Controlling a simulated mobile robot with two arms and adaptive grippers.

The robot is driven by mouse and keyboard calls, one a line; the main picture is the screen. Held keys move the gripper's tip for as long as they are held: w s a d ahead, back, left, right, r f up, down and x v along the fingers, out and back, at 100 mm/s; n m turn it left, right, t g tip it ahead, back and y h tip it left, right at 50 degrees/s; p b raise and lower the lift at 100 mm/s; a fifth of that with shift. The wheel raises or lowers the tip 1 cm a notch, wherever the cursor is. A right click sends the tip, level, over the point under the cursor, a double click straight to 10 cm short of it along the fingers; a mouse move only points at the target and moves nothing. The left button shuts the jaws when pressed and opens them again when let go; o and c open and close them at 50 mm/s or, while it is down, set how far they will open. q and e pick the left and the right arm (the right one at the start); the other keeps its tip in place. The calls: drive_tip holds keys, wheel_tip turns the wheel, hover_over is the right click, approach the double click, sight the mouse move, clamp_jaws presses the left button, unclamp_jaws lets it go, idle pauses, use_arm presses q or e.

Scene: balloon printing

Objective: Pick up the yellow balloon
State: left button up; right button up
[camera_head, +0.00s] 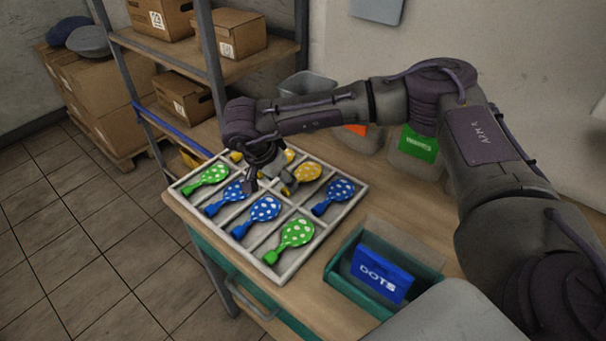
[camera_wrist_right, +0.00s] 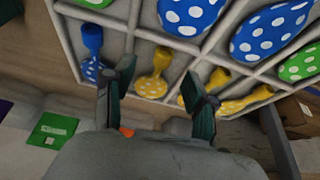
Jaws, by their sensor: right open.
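Yellow balloons with white dots lie in compartments of a light divided tray (camera_head: 277,275). In the head view, one yellow balloon (camera_head: 308,172) is just right of my right gripper (camera_head: 270,184), and others are partly hidden behind it. My right gripper is open over the tray. In the right wrist view its two fingers (camera_wrist_right: 159,72) stand apart, with a yellow balloon (camera_wrist_right: 152,86) showing between them in the picture. More yellow shows by the right finger (camera_wrist_right: 232,105). I cannot tell how high the fingertips are above the balloons. My left gripper is not in view.
Blue balloons (camera_head: 262,209) and green balloons (camera_head: 295,233) fill other compartments. A green bin with a blue DOTS block (camera_head: 382,274) stands right of the tray. Labelled containers (camera_head: 415,150) stand along the wall behind. A shelf with cardboard boxes (camera_head: 228,34) is at the back left.

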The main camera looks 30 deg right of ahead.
sight(302, 177)
drive_tip(key=shift+d+f, duration=0.1)
drive_tip(key=shift+f, duration=0.1)
drive_tip(key=x, duration=0.1)
drive_tip(key=p+x, duration=0.1)
drive_tip(key=x, duration=0.2)
drive_tip(key=shift+w+d+f+p, duration=0.1)
drive_tip(key=shift+w+d+p, duration=0.15)
drive_tip(key=shift+w+p, duration=0.15)
drive_tip(key=shift+d+f, duration=0.1)
drive_tip(key=shift+f, duration=0.15)
drive_tip(key=c, duration=0.8)
